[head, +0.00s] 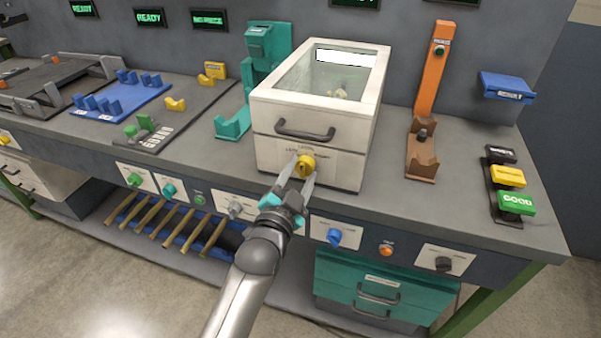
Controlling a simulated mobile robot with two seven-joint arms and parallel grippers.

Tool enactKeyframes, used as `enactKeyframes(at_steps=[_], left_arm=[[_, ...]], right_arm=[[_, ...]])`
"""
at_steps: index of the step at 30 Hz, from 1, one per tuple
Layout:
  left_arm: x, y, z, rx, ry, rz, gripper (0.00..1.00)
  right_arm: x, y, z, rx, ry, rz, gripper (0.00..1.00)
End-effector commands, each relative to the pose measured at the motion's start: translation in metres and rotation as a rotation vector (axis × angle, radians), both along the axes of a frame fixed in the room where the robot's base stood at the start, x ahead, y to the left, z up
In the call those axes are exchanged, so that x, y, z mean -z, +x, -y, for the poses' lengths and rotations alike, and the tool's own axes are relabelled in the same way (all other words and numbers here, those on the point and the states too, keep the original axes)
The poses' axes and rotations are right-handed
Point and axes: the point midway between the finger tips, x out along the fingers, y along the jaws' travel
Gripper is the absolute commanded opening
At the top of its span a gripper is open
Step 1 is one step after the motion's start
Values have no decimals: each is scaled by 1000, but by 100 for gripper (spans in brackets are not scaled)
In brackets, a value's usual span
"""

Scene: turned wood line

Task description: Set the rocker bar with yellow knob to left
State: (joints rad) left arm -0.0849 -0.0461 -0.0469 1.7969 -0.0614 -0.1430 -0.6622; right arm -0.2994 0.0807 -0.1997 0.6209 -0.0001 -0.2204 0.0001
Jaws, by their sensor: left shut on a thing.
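The yellow knob (306,163) sits low on the front of the white box, on a pale labelled plate below the dark handle. My left gripper (303,174) reaches up from the bottom of the head view, with one pale finger on each side of the knob, and is shut on it. The rocker bar itself is largely hidden by the knob and fingers, so I cannot tell which way it is tilted. My right gripper is not in view.
The white box (265,105) has a glass top and a dark handle (305,131). A teal stand (268,45) is on its left, an orange stand (431,75) on its right. Below, the bench's front panel carries a blue knob (335,236) and an orange button (386,250).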

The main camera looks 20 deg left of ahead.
Motion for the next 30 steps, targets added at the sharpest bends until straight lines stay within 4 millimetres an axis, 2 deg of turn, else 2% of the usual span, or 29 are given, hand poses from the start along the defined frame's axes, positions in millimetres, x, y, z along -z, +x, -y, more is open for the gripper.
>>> enactKeyframes(at_steps=[1, 6, 19, 30], left_arm=[[0, 0, 0, 0, 0, 0, 18], [0, 0, 0, 0, 0, 0, 0], [-1, 0, 0, 0, -41, -3, 0], [-1, 0, 0, 0, -199, -9, 0]], right_arm=[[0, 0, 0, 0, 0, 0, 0], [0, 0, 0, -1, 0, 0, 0], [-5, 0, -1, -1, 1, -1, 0], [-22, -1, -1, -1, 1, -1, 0]])
